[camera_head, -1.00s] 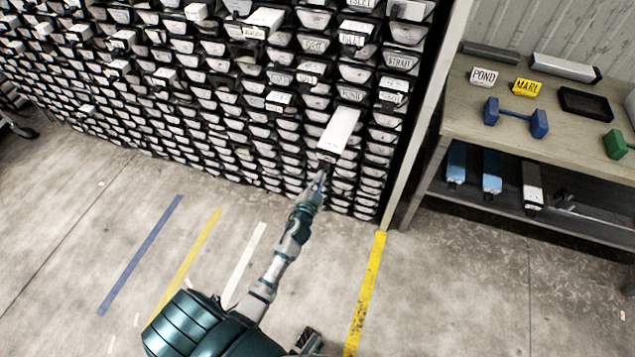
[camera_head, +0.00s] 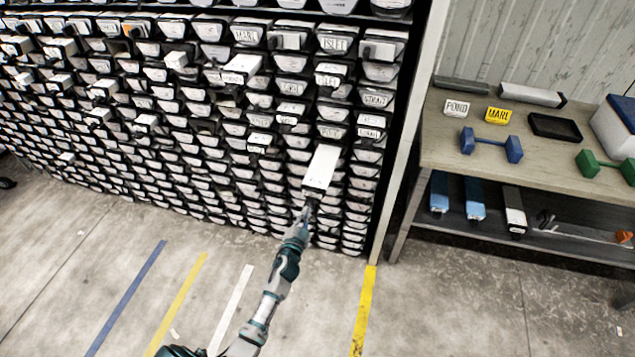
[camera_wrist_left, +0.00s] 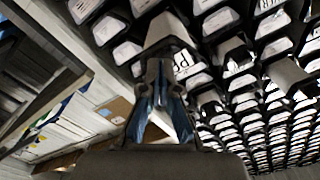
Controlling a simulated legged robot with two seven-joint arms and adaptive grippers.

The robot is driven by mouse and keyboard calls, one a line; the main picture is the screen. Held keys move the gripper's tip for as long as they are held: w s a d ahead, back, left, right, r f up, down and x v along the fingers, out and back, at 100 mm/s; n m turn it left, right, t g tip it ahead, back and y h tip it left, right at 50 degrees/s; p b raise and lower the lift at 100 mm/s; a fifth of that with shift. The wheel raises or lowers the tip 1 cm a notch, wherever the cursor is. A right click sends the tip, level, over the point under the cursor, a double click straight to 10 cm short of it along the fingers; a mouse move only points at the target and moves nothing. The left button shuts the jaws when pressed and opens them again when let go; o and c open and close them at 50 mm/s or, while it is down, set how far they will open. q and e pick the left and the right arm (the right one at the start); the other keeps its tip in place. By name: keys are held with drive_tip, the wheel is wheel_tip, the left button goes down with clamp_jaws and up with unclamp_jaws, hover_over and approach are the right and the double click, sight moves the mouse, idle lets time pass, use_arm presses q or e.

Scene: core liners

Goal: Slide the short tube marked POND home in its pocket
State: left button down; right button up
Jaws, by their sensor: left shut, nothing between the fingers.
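A white tube (camera_head: 321,168) sticks out of the rack of pockets, near the rack's right end. Its dark front end faces me, and no POND marking can be read on it. My left gripper (camera_head: 307,211) is shut and empty at the tube's front end. In the left wrist view the shut fingers (camera_wrist_left: 160,75) lie close under a protruding tube (camera_wrist_left: 167,32); whether they touch it I cannot tell. My right gripper is not in view.
A POND sign (camera_head: 456,108) and a yellow MARL sign (camera_head: 498,116) stand on the shelf bench (camera_head: 440,150) at right, with dumbbells and a black tray (camera_head: 554,126). Several other tubes stick out of the rack. A post (camera_head: 402,140) stands just right.

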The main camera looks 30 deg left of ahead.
use_arm(q)
drive_tip(key=shift+w+a, duration=0.2)
drive_tip(key=shift+a, duration=0.1)
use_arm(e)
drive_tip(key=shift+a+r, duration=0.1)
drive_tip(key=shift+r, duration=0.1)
use_arm(q)
drive_tip(key=shift+w, duration=0.5)
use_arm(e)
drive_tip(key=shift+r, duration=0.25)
use_arm(q)
drive_tip(key=shift+w+a+b, duration=0.25)
drive_tip(key=shift+w+b, duration=0.1)
drive_tip(key=shift+w, duration=0.2)
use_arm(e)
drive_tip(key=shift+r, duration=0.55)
